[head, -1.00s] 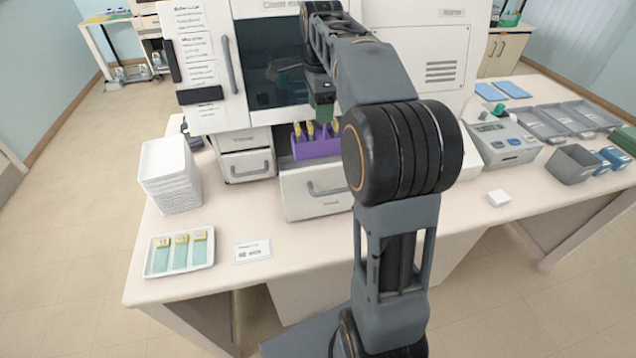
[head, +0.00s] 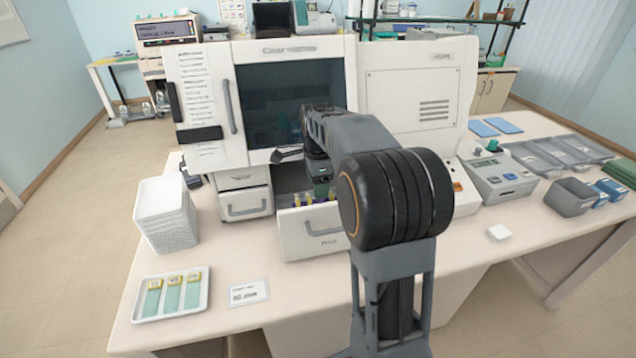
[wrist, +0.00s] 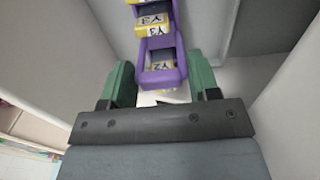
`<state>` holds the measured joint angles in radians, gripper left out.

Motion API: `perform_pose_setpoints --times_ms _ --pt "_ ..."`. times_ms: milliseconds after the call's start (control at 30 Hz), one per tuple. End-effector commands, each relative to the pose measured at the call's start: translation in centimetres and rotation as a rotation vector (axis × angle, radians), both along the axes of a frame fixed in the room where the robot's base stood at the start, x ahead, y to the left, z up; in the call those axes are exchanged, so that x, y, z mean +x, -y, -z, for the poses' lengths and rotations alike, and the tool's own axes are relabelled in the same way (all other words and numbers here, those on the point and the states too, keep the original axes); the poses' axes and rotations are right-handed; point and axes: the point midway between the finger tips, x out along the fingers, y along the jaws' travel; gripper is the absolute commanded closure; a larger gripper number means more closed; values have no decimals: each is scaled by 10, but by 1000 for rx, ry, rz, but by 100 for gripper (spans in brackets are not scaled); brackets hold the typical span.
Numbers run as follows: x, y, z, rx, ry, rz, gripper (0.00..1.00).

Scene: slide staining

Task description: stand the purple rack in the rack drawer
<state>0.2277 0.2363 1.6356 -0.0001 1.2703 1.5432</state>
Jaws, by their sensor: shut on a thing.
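The purple rack (wrist: 181,55) holds several yellow-labelled slides and sits between my gripper's green fingertips in the wrist view. My gripper (wrist: 161,82) is shut on the rack's near end. In the head view the rack drawer (head: 302,241) is pulled out from the machine. My gripper (head: 319,190) points down over it. Only the yellow slide tops (head: 297,200) show above the drawer front, and the rack's body is hidden behind it. I cannot tell whether the rack touches the drawer floor.
The white staining machine (head: 295,48) stands directly behind the open drawer. A closed-looking drawer (head: 244,204) is to its left. A stack of white trays (head: 165,215) and a tray of slides (head: 140,302) stand at the left. A grey device (head: 500,178) and bins stand at the right.

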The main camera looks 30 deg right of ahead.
Motion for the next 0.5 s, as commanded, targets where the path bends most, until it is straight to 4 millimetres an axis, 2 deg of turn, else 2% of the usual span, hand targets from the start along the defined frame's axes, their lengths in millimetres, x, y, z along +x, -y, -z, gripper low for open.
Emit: perform_pose_setpoints --times_ms 333,367,467,500 --pt "0 0 3 0 1 0 89" --pt "0 0 4 0 0 0 44" --pt "0 0 3 0 0 0 34" --pt "0 0 3 0 0 0 34"
